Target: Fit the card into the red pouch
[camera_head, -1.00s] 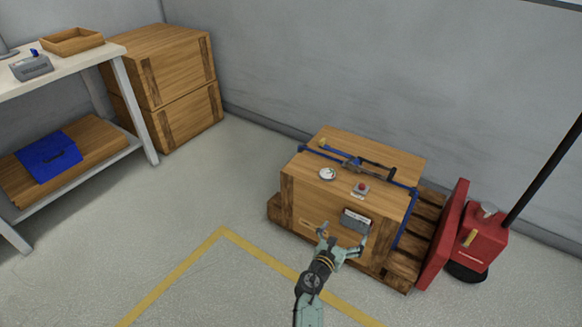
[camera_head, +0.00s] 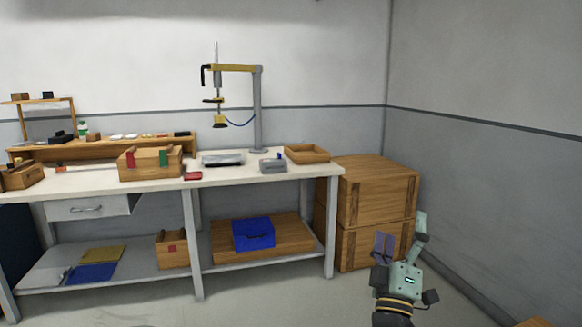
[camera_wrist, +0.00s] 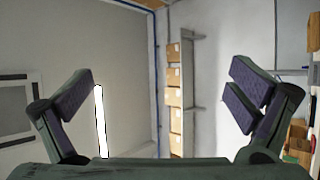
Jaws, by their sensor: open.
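My gripper (camera_head: 403,238) is raised at the lower right of the head view, in front of the stacked crates. Its fingers are spread and empty. In the wrist view my gripper (camera_wrist: 163,82) also stands open, with only wall and distant shelving between the fingers. I cannot make out the card. No red pouch is certain: a small flat red item (camera_head: 193,176) lies at the bench's front edge, and a red patch (camera_head: 172,248) shows on the front of a wooden box on the lower shelf. They are too small to identify, and both are well away from my gripper.
The long workbench (camera_head: 90,183) carries a wooden box (camera_head: 150,166) with red and green patches, a grey device (camera_head: 273,166) and a wooden tray (camera_head: 307,154). A blue case (camera_head: 253,234) sits below. Stacked crates (camera_head: 376,195) stand right of the bench. The floor in front is clear.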

